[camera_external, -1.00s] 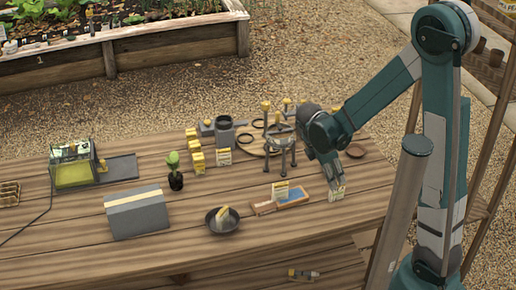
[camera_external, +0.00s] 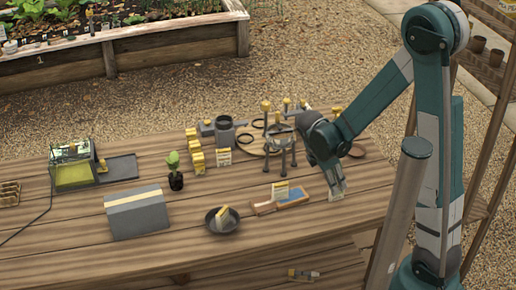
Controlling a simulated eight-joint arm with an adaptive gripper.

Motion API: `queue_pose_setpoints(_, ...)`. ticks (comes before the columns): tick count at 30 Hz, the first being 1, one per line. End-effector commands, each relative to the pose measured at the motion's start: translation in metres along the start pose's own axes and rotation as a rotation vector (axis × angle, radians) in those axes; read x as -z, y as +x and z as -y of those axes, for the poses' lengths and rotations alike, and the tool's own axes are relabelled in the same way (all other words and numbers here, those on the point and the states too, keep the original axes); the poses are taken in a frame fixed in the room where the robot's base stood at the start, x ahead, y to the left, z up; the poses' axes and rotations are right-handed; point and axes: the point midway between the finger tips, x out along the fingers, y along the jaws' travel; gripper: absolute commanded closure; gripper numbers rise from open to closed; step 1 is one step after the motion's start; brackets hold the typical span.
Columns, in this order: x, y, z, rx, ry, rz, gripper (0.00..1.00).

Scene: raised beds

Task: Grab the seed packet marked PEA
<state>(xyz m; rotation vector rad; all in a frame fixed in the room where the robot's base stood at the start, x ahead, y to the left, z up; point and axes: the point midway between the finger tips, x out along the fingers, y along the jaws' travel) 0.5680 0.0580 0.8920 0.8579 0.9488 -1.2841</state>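My gripper (camera_external: 335,189) points down at the right part of the wooden table. Its fingertips are at a small pale seed packet (camera_external: 337,196), and they cover the packet's yellow top. I cannot tell whether the fingers are closed on it or only around it. Other yellow-topped packets stand on the table: one at the blue-lined wooden tray (camera_external: 293,198), one (camera_external: 224,158) left of the metal stand, and several in a row (camera_external: 196,160) beside it. Another packet (camera_external: 222,213) leans in a dark bowl (camera_external: 212,226). The markings are too small to read, so I cannot tell which says PEA.
A metal tripod stand (camera_external: 280,145) on a round board is left of my arm. A grey box (camera_external: 137,214), a small potted plant (camera_external: 175,172) and a green-yellow tray device (camera_external: 72,168) stand farther left. The table's front right is clear.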

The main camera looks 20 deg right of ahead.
Motion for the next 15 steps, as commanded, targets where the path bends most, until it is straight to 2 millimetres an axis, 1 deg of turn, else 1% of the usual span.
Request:
queue_pose_setpoints(9,0.000,0.001,0.000,0.000,0.000,0.000,0.72)
queue_pose_setpoints(11,0.000,0.003,0.000,0.000,0.000,0.000,0.72)
queue_pose_setpoints(15,0.001,0.014,-0.001,0.000,0.000,0.000,0.72)
